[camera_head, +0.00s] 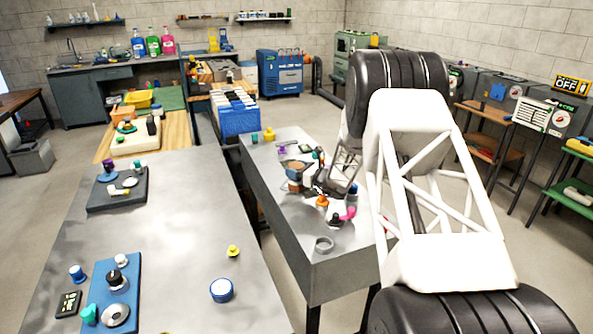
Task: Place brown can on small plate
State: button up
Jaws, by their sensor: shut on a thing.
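A brown can-like thing (295,173) shows on the right-hand grey table, partly hidden by dark parts at my gripper (309,184). My gripper is at the end of my arm, low over that table, and appears shut on this brown thing. The fingers are small and dark, so their exact contact is hard to see. A small round grey dish (324,244) lies near the front of the same table, apart from my gripper; it may be the small plate, but I cannot tell for sure.
An orange-topped thing (322,202) and a pink thing (347,213) stand between my gripper and the dish. Yellow pieces (269,135) stand at the table's far end. The left grey table (185,235) has wide bare areas; a gap separates the tables.

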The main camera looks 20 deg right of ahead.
jog(key=shift+f, duration=0.15)
jog(key=o, duration=1.1)
jog(key=shift+s, duration=0.1)
jog(key=v, duration=1.2)
